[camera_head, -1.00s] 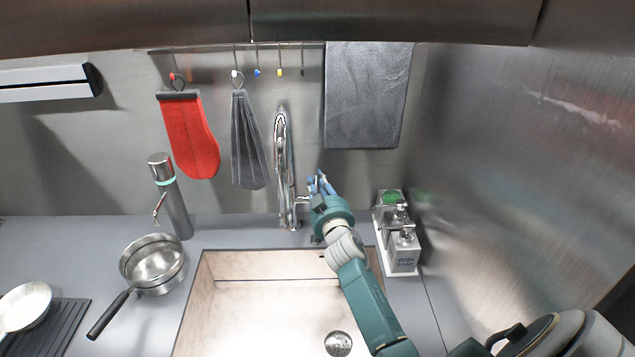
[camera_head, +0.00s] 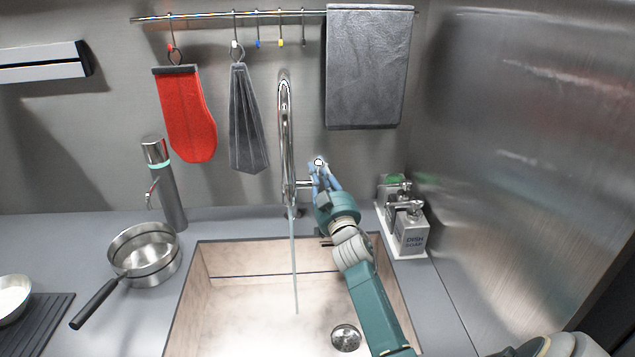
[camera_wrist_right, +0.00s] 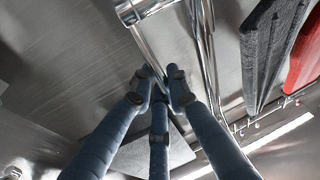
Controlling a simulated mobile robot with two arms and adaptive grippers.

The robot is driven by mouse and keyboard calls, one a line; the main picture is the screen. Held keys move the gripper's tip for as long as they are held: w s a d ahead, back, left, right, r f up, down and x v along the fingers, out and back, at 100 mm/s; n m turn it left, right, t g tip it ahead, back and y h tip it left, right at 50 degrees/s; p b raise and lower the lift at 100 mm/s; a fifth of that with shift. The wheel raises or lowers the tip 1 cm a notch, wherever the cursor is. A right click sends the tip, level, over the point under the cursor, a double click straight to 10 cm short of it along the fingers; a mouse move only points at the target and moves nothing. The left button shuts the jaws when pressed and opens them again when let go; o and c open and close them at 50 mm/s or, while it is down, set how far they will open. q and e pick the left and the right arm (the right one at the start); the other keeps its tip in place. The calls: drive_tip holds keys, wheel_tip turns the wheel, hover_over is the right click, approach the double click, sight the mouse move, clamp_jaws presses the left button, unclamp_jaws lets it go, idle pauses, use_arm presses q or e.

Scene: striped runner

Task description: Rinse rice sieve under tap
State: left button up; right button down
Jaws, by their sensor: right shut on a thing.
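The tap (camera_head: 287,140) is a tall chrome spout at the back of the sink (camera_head: 255,257). A thin stream of water (camera_head: 294,265) falls from it into the basin. My right gripper (camera_head: 320,166) has its blue fingers shut on the tap's side lever (camera_head: 304,184). In the right wrist view, the fingers (camera_wrist_right: 160,85) converge by the chrome tap (camera_wrist_right: 207,70). At the left edge, a shallow round vessel (camera_head: 10,300) with pale contents, perhaps the rice sieve, is cut off by the frame. My left gripper is out of view.
A metal pan (camera_head: 145,262) with a long black handle stands left of the sink. A steel dispenser (camera_head: 166,185) is behind it. Dish soap bottles (camera_head: 411,230) stand right of the sink. Red and grey mitts (camera_head: 187,115) and a towel (camera_head: 365,70) hang behind.

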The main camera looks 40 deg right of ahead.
drive_tip(key=shift+a, duration=0.1)
drive_tip(key=c, duration=1.7)
unclamp_jaws()
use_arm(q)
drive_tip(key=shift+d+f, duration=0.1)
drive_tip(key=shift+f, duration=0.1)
use_arm(e)
drive_tip(key=shift+o, duration=0.2)
drive_tip(key=shift+s+f, duration=0.1)
drive_tip(key=shift+s, duration=0.05)
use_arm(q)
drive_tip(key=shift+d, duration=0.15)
use_arm(e)
drive_tip(key=v, duration=1.1)
drive_tip(key=shift+s+a, duration=0.15)
drive_tip(key=shift+s, duration=0.2)
drive_tip(key=shift+f, duration=0.1)
